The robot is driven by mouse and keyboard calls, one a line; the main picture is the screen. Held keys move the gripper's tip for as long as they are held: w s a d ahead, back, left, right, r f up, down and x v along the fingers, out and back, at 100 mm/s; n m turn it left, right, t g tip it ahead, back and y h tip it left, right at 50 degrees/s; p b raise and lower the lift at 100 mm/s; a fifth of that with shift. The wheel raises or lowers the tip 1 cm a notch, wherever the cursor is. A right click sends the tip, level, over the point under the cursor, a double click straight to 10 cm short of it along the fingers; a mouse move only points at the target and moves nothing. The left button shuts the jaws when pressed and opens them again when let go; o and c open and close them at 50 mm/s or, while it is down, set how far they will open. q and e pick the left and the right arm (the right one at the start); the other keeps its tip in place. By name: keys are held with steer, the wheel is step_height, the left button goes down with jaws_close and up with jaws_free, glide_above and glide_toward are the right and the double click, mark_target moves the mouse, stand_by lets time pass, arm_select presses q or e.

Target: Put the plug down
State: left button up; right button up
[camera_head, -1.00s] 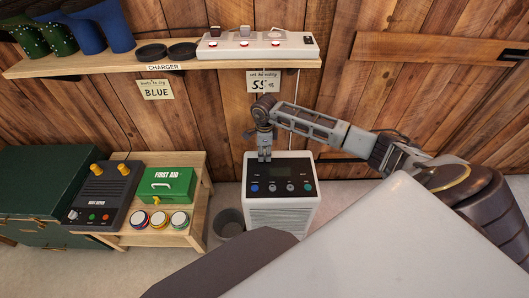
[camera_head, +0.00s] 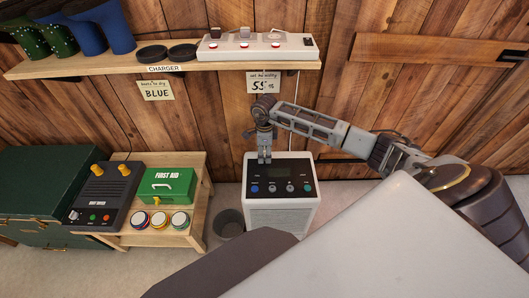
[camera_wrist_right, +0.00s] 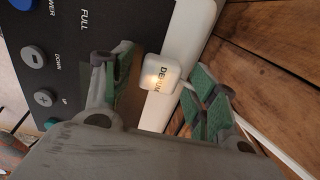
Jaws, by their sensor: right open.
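The plug (camera_wrist_right: 160,73) is a small white block marked "DEHUM" with a pale cable. In the right wrist view it sits between the parted green-padded fingers of my right gripper (camera_wrist_right: 160,88), with a visible gap to the right finger. It appears to rest on the white top edge of the dehumidifier (camera_wrist_right: 187,45). In the head view my right gripper (camera_head: 264,158) points down at the back of the dehumidifier (camera_head: 282,215), behind its dark button panel. The plug cannot be made out there. My left gripper is not in view.
A wall shelf (camera_head: 100,69) above holds a white power strip (camera_head: 258,50), dark discs and boots. To the left, a wooden bench (camera_head: 196,190) carries a green first aid box (camera_head: 166,187), a boot dryer (camera_head: 103,195) and several round buttons. A grey bin (camera_head: 229,224) stands beside the dehumidifier.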

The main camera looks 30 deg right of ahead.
step_height(320, 180, up, 4)
steer(key=shift+r, duration=0.2)
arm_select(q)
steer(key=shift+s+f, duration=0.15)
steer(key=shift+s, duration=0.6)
arm_select(e)
step_height(320, 180, up, 8)
